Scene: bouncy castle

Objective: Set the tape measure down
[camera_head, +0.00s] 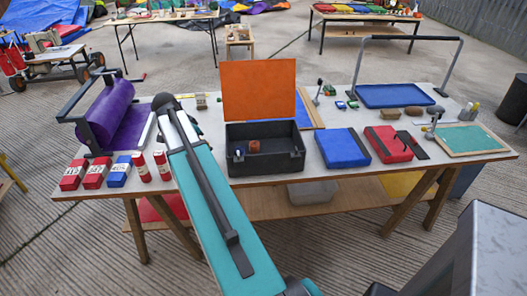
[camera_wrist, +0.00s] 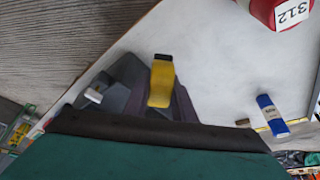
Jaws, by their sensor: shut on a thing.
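My gripper (camera_wrist: 152,92) shows in the wrist view, with its dark fingers shut on the tape measure (camera_wrist: 161,82). The tape measure shows as a yellow band between dark parts; the rest of it is hidden by the fingers. It overlaps the white tabletop (camera_wrist: 215,55) near the table's edge; I cannot tell whether it touches the top. In the head view my teal arm reaches over the long table (camera_head: 225,184), left of the open black toolbox (camera_head: 265,167). The gripper and tape measure are hidden there behind the arm's end.
Red and blue numbered packs (camera_head: 95,175) and a red can (camera_head: 161,165) stand at the table's front left, beside a purple roll (camera_head: 108,112). A red can (camera_wrist: 282,8) and a blue tube (camera_wrist: 270,115) show in the wrist view. Bare tabletop lies between them.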

